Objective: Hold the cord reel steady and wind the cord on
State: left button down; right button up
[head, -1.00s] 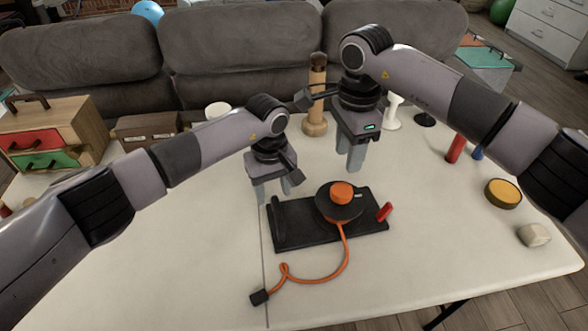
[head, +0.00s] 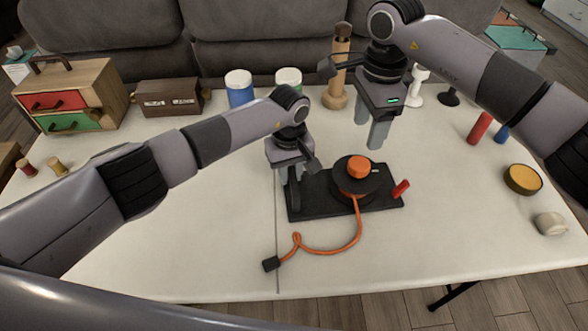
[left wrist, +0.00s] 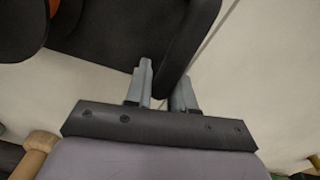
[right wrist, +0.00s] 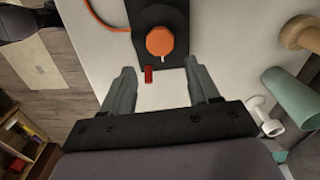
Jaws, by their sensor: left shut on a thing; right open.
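The cord reel has a black base (head: 320,198), a round black drum (head: 346,186) with an orange knob (head: 358,166), and a red crank handle (head: 400,189) at its right end. An orange cord (head: 357,225) runs from the drum across the table to a black plug (head: 271,264). My left gripper (head: 291,176) is shut on the raised black bar at the base's left end; the left wrist view shows the bar (left wrist: 188,45) between its fingers. My right gripper (head: 370,122) is open and empty, above and behind the reel. The right wrist view shows the red handle (right wrist: 148,75) beyond its fingers.
Red (head: 479,128) and blue cylinders, a yellow-topped round tin (head: 523,180) and a pale stone (head: 550,224) stand at the right. A wooden drawer box (head: 70,95), a brown chest (head: 170,97) and jars line the back. The table's front is clear around the cord.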

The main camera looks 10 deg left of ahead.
aim_at(358, 164)
jog(key=shift+o, duration=0.5)
jog(key=f+n, duration=0.3)
jog(key=f, duration=0.2)
jog(key=f+n, duration=0.3)
jog(key=f, duration=0.2)
jog(key=shift+s+a, duration=0.15)
jog(key=shift+s, duration=0.05)
jog(key=shift+r, duration=0.1)
jog(key=c, duration=1.1)
jog(key=shift+o, duration=0.2)
